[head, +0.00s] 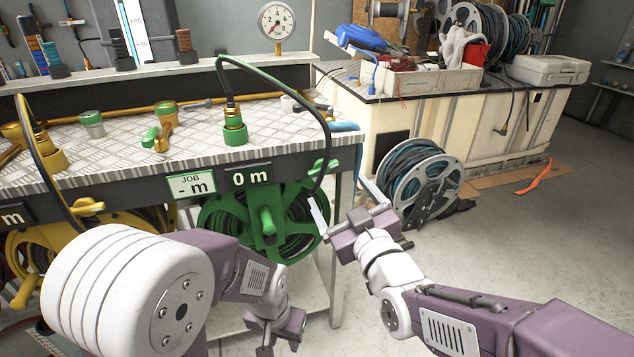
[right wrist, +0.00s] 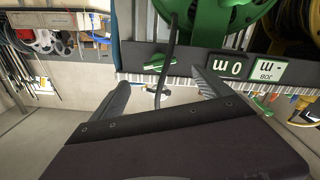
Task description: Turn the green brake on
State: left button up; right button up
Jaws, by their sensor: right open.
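The green brake (head: 320,170) is a small green lever on the bench's front edge, right of the "0 m" display (head: 251,178) and above the green hose reel (head: 222,213). In the right wrist view, which is upside down, the brake (right wrist: 160,63) shows beyond and between the fingers. My right gripper (head: 346,204) is open and empty, a little below and right of the brake, apart from it. Its spread fingers also show in the wrist view (right wrist: 162,92). My left gripper (head: 272,337) hangs low at the bottom of the head view; its fingers are not clear.
A dark hose (head: 327,125) loops from the green fitting (head: 235,130) down past the brake. A yellow reel (head: 45,245) is at left under the bench. A loose grey reel (head: 420,185) stands on the floor at right. Open floor lies further right.

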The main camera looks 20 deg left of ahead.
aim_at(324, 170)
jog(key=b+x, duration=0.2)
jog(key=x, duration=0.7)
jog(key=shift+w, duration=0.15)
